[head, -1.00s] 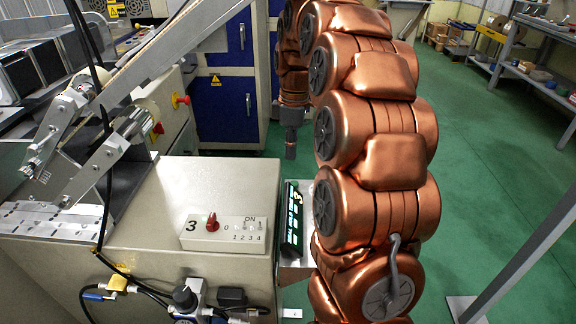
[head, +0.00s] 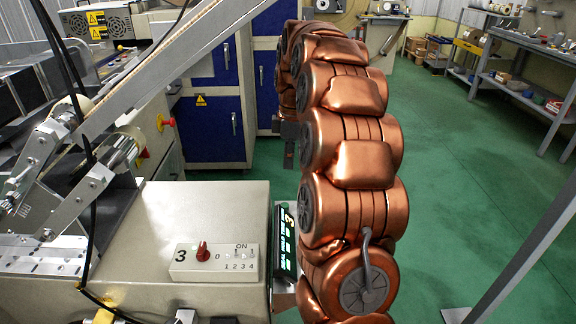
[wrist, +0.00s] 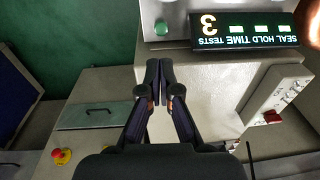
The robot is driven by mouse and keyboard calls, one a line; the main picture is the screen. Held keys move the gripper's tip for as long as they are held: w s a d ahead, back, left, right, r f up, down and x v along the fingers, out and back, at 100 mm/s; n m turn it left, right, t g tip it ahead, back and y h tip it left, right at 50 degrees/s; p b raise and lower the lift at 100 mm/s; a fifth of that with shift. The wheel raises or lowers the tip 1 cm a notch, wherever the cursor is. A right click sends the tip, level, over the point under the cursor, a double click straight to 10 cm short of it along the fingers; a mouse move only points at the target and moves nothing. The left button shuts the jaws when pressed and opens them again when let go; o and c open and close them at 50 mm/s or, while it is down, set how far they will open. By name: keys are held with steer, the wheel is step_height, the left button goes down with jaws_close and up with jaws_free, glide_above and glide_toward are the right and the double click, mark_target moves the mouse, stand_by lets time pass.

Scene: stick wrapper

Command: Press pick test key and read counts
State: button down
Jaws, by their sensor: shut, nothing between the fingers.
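My gripper (head: 289,160) is shut and empty. In the head view it hangs beyond the dark display panel (head: 284,242). In the wrist view its fingertips (wrist: 158,76) meet just below a grey metal plate (wrist: 160,42), which carries a round green button (wrist: 161,27). The display (wrist: 243,31) is to the right of the fingertips and upside down. It reads SEAL, HOLD, TIME and TESTS, with a pale 3 by TESTS and green marks by the others. No contact between fingers and button is visible.
A switch box (head: 213,262) with a red knob (head: 203,251) sits on the beige machine (head: 150,225). Blue cabinets (head: 210,128) stand behind. A red emergency button (wrist: 61,156) is at lower left in the wrist view. Green floor (head: 440,170) lies open to the right.

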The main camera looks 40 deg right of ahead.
mark_target(286, 205)
steer(key=f, duration=0.8)
steer(key=a+f, duration=0.1)
steer(key=f, duration=0.3)
steer(key=shift+s, duration=0.1)
steer(key=shift+a+f+b, duration=0.1)
steer(key=shift+f+b, duration=0.2)
steer(key=shift+f, duration=0.25)
steer(key=shift+s+a+f, duration=0.1)
steer(key=shift+s+f, duration=0.1)
steer(key=shift+f, duration=0.45)
step_height(286, 205, up, 15)
steer(key=d+p, duration=0.1)
steer(key=shift+w+d, duration=0.3)
